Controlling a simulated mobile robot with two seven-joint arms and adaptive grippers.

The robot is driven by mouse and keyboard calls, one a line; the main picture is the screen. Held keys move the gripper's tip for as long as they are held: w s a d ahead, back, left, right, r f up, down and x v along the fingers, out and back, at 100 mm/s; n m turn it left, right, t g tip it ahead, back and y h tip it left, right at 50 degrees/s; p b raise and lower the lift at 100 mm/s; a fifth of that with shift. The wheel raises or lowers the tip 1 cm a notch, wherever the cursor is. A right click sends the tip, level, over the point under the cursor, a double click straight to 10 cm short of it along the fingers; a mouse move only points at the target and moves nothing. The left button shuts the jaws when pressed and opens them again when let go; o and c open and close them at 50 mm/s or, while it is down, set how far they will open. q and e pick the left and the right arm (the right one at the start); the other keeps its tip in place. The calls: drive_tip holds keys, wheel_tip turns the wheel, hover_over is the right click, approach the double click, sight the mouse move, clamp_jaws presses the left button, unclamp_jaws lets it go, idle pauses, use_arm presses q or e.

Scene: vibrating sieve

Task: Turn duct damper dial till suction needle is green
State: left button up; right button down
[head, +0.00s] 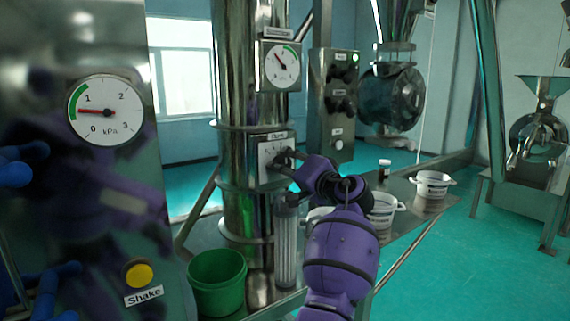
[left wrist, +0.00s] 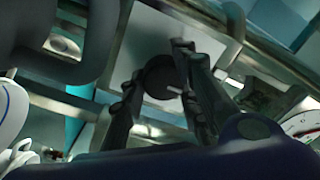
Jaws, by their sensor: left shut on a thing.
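The damper dial is a dark round knob, seen in the left wrist view (left wrist: 160,76) with a light mark at its edge. It sits on a pale plate (head: 267,151) on the steel duct. My left gripper (head: 285,160) is shut on the dial, its two fingers on either side of it in the left wrist view (left wrist: 156,88). The fingers partly hide the dial and its scale. Above, the duct gauge (head: 281,66) has its red needle pointing up-left, outside the green arc at upper right. Its label is too small to read. My right gripper is not in view.
A left panel bears a kPa gauge (head: 105,110), its needle near the lower end of its green arc, and a yellow Shake button (head: 139,274). A green bucket (head: 217,283) and a clear cylinder (head: 286,245) stand below the dial. White pots (head: 433,186) stand on the right.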

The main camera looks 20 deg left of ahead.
use_arm(q)
drive_tip(key=m, duration=0.1)
drive_tip(key=m+p, duration=0.1)
drive_tip(key=m, duration=0.1)
drive_tip(key=shift+f, duration=0.25)
drive_tip(key=shift+f+m+p, duration=0.2)
drive_tip(key=shift+m+p, duration=0.15)
drive_tip(key=shift+m, duration=0.05)
drive_tip(key=shift+f, duration=0.2)
drive_tip(key=o, duration=1)
drive_tip(key=shift+o, duration=0.2)
drive_tip(key=shift+r, duration=0.2)
drive_tip(key=shift+s+r, duration=0.1)
drive_tip(key=shift+r, duration=0.05)
drive_tip(key=v, duration=1.2)
